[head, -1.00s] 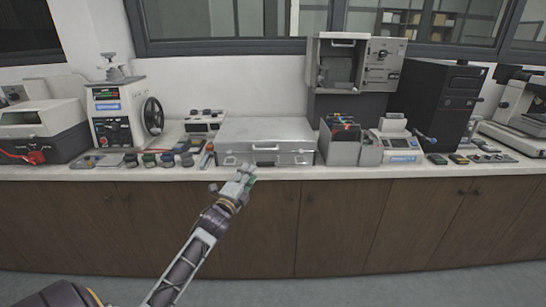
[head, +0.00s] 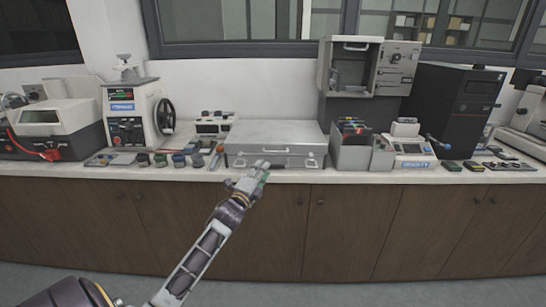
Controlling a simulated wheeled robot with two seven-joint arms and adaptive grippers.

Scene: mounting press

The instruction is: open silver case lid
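The silver case (head: 276,138) lies flat on the counter with its lid closed. Its handle and latches are on the front face towards me. My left gripper (head: 263,168) is in front of the case, near the left part of its front face and about level with the counter edge. It partly overlaps the lower front of the case in the picture. Whether it touches the case cannot be told, and its fingers are too small to read. My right gripper is not in view.
The white counter (head: 350,176) has a bare front strip. Left of the case stand a white press with a black handwheel (head: 131,115) and several small jars (head: 178,160). Right of it are a grey bin with cards (head: 351,148), a small white device (head: 409,150) and a black tower (head: 455,108).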

